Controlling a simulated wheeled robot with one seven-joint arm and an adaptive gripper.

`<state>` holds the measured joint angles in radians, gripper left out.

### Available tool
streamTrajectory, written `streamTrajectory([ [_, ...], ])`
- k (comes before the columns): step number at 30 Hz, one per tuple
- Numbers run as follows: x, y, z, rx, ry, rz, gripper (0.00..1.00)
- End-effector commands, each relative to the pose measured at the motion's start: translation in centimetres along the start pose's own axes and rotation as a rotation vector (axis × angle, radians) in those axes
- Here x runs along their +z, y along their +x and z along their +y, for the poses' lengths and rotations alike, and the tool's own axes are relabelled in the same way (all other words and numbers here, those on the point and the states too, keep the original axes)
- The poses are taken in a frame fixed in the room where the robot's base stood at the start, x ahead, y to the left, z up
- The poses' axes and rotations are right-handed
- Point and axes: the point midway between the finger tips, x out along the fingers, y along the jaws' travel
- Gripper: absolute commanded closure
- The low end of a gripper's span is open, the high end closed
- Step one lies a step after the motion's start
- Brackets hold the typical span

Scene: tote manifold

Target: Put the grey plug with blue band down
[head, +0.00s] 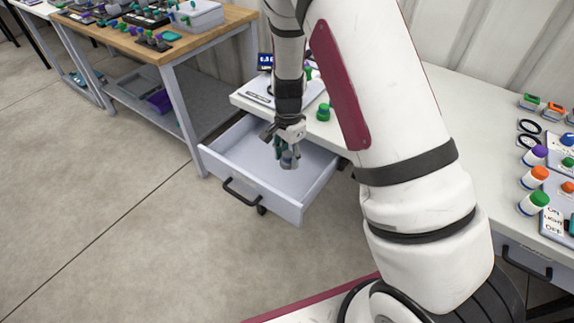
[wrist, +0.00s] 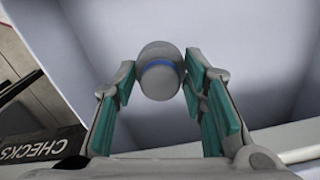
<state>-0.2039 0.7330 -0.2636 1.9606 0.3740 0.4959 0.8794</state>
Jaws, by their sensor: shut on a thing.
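The grey plug with blue band (wrist: 160,72) is held between the teal-padded fingers of my gripper (wrist: 163,100) in the wrist view. In the head view the plug (head: 288,161) hangs below my gripper (head: 283,145), over the open drawer (head: 243,184). My gripper is shut on the plug. The drawer's light inner floor shows below and around the plug, and no other thing shows in the part of the drawer in view. The plug looks above the drawer floor, though the exact gap is hard to tell.
The drawer is pulled out from under a white table (head: 437,91). A green knob-like piece (head: 323,112) stands on that table near the drawer. A printed sheet reading CHECKS (wrist: 38,145) lies beside the drawer. A wooden-topped bench (head: 180,45) with several parts stands at the left.

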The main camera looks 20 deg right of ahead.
Motion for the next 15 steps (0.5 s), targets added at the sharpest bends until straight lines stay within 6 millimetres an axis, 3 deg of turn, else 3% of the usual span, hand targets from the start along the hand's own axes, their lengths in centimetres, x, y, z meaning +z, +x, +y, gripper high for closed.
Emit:
streamTrajectory([
  [15, 0.0, 5.4, 0.0, 0.0, -0.002, 0.0, 0.89],
])
